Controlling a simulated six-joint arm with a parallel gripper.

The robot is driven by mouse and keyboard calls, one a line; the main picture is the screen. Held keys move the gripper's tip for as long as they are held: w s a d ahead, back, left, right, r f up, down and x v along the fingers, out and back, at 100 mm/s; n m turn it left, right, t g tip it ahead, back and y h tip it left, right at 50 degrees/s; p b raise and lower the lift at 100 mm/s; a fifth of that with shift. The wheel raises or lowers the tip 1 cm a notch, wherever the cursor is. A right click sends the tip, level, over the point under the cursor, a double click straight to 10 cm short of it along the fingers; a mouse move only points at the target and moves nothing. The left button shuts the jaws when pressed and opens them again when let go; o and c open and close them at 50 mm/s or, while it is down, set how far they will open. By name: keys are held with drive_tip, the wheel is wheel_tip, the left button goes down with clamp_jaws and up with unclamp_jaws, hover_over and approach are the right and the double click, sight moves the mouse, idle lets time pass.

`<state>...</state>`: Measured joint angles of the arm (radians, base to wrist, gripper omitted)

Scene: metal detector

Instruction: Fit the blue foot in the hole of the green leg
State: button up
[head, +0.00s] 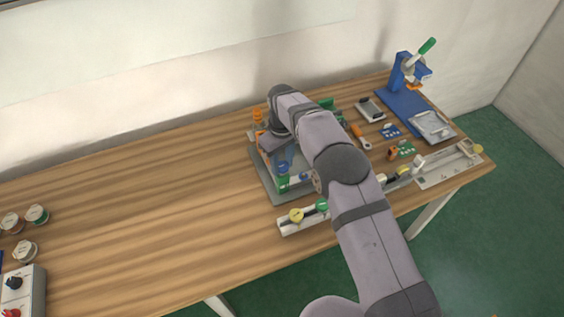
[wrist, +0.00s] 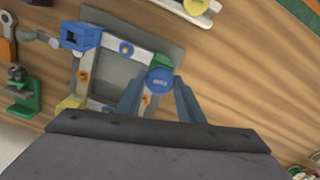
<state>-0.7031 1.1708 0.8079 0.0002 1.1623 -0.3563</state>
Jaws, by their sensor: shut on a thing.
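The blue foot (wrist: 159,80) is a round blue disc between the fingertips of my gripper (wrist: 158,87) in the wrist view. My gripper is shut on it. The green leg (wrist: 164,62) shows just past the foot, at one corner of a square frame. The foot overlaps the leg in the picture and covers most of it, including its hole. I cannot tell whether the foot is in the hole or above it. In the head view, the green leg (head: 283,184) is at the front of the frame, and my arm hides part of the area.
The frame lies on a grey plate (wrist: 165,35). Its other corners include a blue block (wrist: 79,35) and a yellow one (wrist: 70,103). A rail with knobs (head: 297,216) lies in front, and a blue press (head: 408,75) stands at the back right. The table's left middle is clear.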

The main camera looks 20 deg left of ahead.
drive_tip(key=o, duration=1.3)
drive_tip(key=shift+r+p, duration=2.4)
drive_tip(key=shift+r, duration=1.4)
